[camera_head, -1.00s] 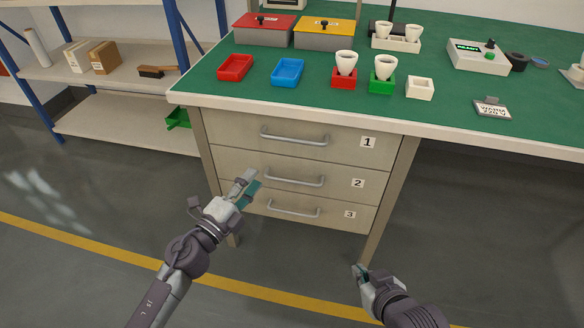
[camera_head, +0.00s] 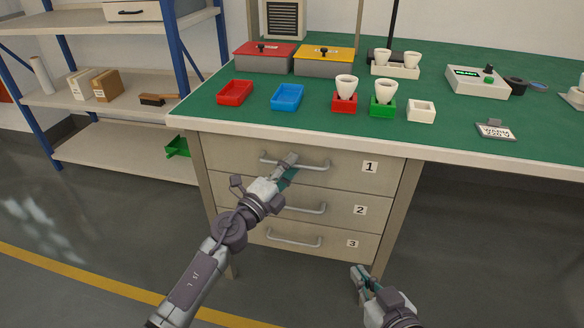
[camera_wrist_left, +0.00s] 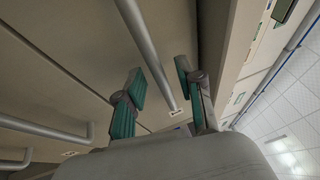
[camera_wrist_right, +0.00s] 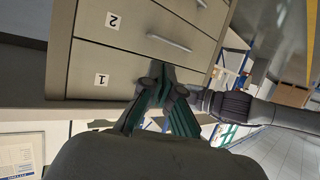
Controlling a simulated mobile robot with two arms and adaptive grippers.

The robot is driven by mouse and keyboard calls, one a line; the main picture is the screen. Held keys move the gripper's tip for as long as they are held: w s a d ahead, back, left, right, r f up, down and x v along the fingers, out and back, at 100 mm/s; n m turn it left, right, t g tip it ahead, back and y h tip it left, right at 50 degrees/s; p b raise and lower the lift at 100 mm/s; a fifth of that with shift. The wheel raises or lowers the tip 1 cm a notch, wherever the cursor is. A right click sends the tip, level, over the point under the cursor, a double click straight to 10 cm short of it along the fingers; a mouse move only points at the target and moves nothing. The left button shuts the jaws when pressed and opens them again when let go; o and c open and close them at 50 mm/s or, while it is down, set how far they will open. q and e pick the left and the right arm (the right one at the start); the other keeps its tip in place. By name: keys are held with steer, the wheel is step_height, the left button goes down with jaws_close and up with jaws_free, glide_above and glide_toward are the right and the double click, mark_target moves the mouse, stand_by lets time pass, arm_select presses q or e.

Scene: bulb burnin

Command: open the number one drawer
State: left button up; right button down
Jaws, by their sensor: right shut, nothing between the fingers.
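The number one drawer (camera_head: 340,172) is the top drawer of the beige bench cabinet, with label 1 at its right; it is closed, its front flush with the others. Its grey bar handle (camera_head: 313,165) runs across the front. My left gripper (camera_head: 287,163) is at the middle of this handle and hides part of it. In the left wrist view its fingers (camera_wrist_left: 161,92) are open, and the handle bar (camera_wrist_left: 147,42) runs into the space between them; contact cannot be told. My right gripper (camera_head: 362,274) is shut and empty, low at the cabinet's right; it also shows in the right wrist view (camera_wrist_right: 158,88).
Drawers two (camera_head: 335,207) and three (camera_head: 335,240) are closed below. The green bench top (camera_head: 220,115) overhangs above, with trays, bulb holders and boxes on it. A shelf rack (camera_head: 110,135) stands at left. The floor in front is clear.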

arm_select(q)
steer(key=shift+w+d+r, duration=0.15)
steer(key=shift+w+d, duration=0.2)
jaws_close()
